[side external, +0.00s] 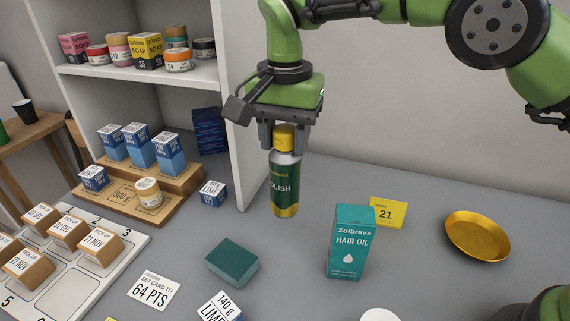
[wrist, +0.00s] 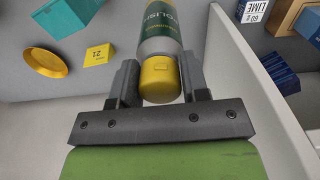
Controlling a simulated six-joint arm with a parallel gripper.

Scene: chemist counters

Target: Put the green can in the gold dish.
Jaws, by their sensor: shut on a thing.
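The can (side external: 285,182) has a green label, a silver shoulder, a yellow cap and a yellow base band. My gripper (side external: 285,140) is shut on its cap end and holds it upright above the grey counter. In the wrist view the can (wrist: 160,40) sits between the two fingers of my gripper (wrist: 160,85). The gold dish (side external: 477,237) lies on the counter at the right, apart from the can, and looks empty. It also shows at the upper left of the wrist view (wrist: 45,58).
A teal hair oil box (side external: 349,242) and a yellow card (side external: 388,212) stand between the can and the dish. A shelf unit (side external: 233,100) rises at the left, beside wooden steps (side external: 125,200) with small boxes.

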